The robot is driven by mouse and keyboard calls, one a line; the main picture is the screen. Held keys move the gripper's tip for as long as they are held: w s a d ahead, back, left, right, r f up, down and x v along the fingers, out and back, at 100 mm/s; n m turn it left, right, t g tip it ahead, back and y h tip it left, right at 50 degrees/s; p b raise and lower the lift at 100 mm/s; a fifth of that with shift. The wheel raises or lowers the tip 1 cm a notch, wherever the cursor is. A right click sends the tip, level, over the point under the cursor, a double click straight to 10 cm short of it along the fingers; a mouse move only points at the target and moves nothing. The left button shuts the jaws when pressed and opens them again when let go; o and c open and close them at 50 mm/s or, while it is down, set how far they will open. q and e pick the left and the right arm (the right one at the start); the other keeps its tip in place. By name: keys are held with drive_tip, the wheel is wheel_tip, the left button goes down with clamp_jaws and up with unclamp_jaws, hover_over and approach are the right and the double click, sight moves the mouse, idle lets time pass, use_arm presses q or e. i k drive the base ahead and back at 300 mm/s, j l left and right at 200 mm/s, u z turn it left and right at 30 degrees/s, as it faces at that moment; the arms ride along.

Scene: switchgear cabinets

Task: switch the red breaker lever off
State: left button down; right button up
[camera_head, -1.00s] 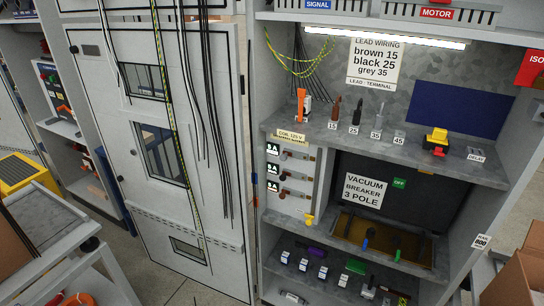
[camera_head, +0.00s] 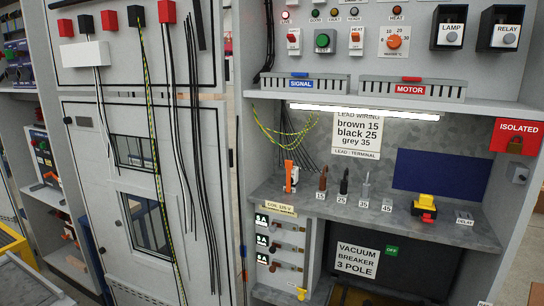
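I cannot tell for certain which part is the red breaker lever. A yellow block (camera_head: 424,202) with a red lever-like part (camera_head: 427,217) at its front stands on the right of the cabinet shelf. An orange-red upright lever (camera_head: 289,175) on a white base stands at the shelf's left end. A small red switch (camera_head: 292,36) sits on the upper panel, beside a green button (camera_head: 322,40). Neither of my grippers is in view.
A white lamp strip (camera_head: 364,110) hangs under the panel ledge. The vacuum breaker sign (camera_head: 356,260) is below the shelf (camera_head: 375,205). A tall grey door (camera_head: 85,165) with hanging cables stands at the left. A red isolated tag with a padlock (camera_head: 517,136) is at the right.

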sight(291, 37)
drive_tip(key=i+j+z, duration=0.1)
drive_tip(key=j+z, duration=0.35)
drive_tip(key=j, duration=0.45)
drive_tip(key=j+z, duration=0.45)
drive_tip(key=j, duration=0.45)
